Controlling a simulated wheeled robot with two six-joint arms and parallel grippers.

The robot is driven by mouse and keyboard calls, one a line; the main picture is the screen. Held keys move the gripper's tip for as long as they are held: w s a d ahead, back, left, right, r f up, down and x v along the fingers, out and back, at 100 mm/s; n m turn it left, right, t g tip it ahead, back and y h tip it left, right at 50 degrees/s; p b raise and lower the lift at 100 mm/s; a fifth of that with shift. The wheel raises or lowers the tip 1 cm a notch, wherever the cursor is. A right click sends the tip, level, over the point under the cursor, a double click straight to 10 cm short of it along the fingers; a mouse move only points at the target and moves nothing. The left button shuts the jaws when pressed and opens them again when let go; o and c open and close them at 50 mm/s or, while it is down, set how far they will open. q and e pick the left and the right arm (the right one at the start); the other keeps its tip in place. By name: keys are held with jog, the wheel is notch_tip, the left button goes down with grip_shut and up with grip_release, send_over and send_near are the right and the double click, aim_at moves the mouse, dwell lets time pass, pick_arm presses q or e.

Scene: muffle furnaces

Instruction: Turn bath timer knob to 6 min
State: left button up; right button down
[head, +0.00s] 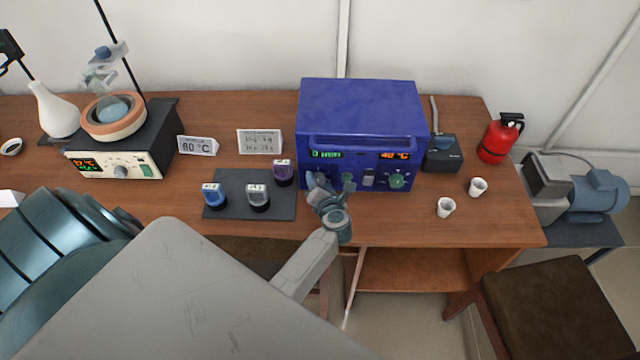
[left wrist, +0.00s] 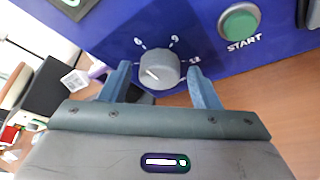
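The blue bath (head: 362,115) stands on the table in the head view, with a green display and an orange display on its front. The grey timer knob (left wrist: 158,69) shows in the left wrist view, with a white pointer line and printed marks above and right of it. I cannot tell which mark the pointer lines up with. My left gripper (head: 331,187) is at the lower left of the bath's front and hides the knob in the head view. In the left wrist view its fingers (left wrist: 160,80) are open either side of the knob, with gaps visible. My right gripper is out of view.
A green START button (left wrist: 239,22) sits right of the knob. A green round control (head: 396,180) is on the bath's right front. A dark mat (head: 236,177) with several small timers lies to the left. Two white cups (head: 446,207) stand to the right.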

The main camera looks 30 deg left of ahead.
pick_arm(q)
jog(key=shift+s, duration=0.1)
jog(key=shift+s+d+r+p, duration=0.15)
jog(key=shift+s+d+p, duration=0.05)
jog(key=shift+d+p, duration=0.1)
jog(key=p+v, duration=0.2)
jog(key=v, duration=0.8)
